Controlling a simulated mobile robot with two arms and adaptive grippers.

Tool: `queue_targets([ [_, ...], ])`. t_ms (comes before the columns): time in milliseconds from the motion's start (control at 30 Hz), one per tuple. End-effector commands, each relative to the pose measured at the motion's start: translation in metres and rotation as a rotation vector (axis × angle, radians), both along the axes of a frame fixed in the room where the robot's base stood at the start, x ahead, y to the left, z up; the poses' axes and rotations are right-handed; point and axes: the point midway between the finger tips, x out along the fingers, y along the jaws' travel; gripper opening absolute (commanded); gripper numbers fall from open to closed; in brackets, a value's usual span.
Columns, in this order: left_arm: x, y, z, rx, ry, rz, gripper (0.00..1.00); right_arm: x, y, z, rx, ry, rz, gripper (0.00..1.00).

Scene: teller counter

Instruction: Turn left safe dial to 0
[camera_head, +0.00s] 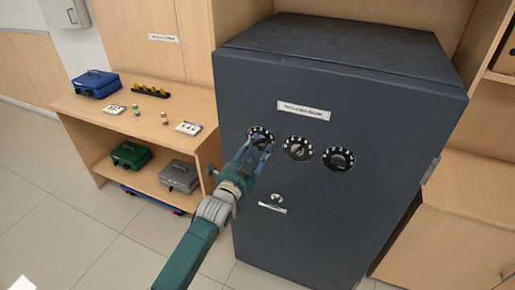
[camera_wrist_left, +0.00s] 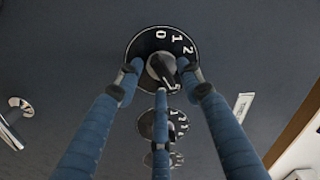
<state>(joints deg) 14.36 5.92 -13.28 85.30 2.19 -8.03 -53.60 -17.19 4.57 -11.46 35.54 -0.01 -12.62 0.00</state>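The dark grey safe (camera_head: 330,215) has three round black dials with white marks in a row. The left dial (camera_head: 261,134) is partly covered by my left gripper (camera_head: 256,147). In the left wrist view this dial (camera_wrist_left: 143,45) shows 0, 1 and 2 along its top rim. My right gripper is not in view.
The middle dial (camera_head: 298,148) and right dial (camera_head: 338,158) sit close to the right. A small handle (camera_head: 277,198) is below. A wooden shelf (camera_head: 85,104) with cash boxes stands left.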

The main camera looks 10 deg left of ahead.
Motion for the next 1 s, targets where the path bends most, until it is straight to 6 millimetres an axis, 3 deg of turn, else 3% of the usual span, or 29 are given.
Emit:
queue_targets([
  [100,-0.0002,0.0,0.0,0.0,0.0,0.0,0.35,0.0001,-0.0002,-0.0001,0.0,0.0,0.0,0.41],
  [300,-0.0003,0.0001,0.0,0.0,0.0,0.0,0.0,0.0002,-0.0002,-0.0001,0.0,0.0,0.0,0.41],
  [667,-0.0005,0.0001,0.0004,-0.039,0.01,0.0,0.0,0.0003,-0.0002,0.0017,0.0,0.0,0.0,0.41],
  [1000,-0.0005,0.0,0.0025,-0.258,0.056,0.001,0.0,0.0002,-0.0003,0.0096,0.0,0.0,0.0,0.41],
])
